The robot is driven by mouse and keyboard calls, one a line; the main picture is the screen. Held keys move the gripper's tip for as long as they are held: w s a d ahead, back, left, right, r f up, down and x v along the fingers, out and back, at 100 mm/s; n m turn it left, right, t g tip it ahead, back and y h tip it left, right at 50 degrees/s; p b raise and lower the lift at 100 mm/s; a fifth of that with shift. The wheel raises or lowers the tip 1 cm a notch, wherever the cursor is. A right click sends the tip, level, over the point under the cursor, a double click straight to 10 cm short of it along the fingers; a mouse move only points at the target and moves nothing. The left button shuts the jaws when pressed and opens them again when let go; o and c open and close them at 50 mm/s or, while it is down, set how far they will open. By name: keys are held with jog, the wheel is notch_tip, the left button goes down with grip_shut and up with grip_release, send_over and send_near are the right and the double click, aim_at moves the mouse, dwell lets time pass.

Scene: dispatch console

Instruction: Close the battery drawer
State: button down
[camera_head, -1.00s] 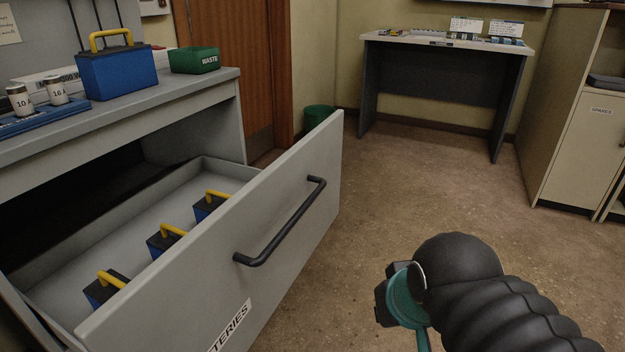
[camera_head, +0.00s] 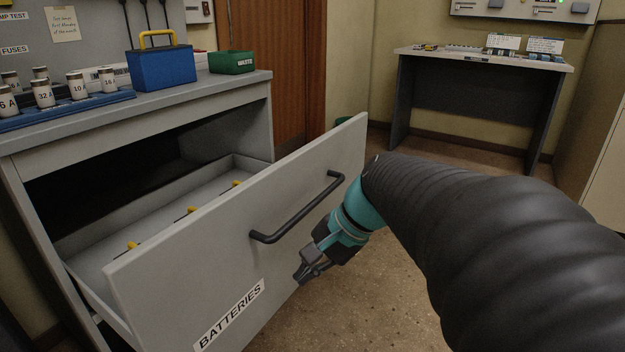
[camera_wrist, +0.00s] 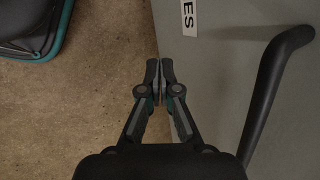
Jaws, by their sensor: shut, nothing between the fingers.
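The battery drawer (camera_head: 172,283) stands pulled out of the grey cabinet, its front marked BATTERIES. Its black bar handle (camera_head: 299,211) runs across the front, and the handle also shows at the right of the wrist view (camera_wrist: 270,88). Inside, only the yellow handles of several batteries (camera_head: 192,211) show above the front panel. My gripper (camera_head: 303,279) is shut and empty, just below and right of the handle, close to the drawer front. In the wrist view its fingertips (camera_wrist: 159,66) meet beside the drawer front, with the handle apart to their right.
A desk (camera_head: 480,58) stands at the back right. Bare floor (camera_head: 345,310) lies right of the drawer.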

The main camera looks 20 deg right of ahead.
jog(key=w+d+m+t+y+b, duration=0.1)
jog(key=w+d+m+y, duration=0.2)
jog(key=w+d+m, duration=0.25)
jog(key=m+t+y+b, duration=0.2)
jog(key=m+t+b, duration=0.1)
jog(key=m+t, duration=0.8)
send_near(346, 175)
jog(key=shift+m+g, duration=0.35)
jog(key=shift+g, duration=0.05)
jog(key=x, duration=0.2)
jog(key=b+x, duration=0.1)
jog(key=x, duration=0.4)
jog(key=shift+w+r, duration=0.1)
jog(key=shift+r, duration=0.3)
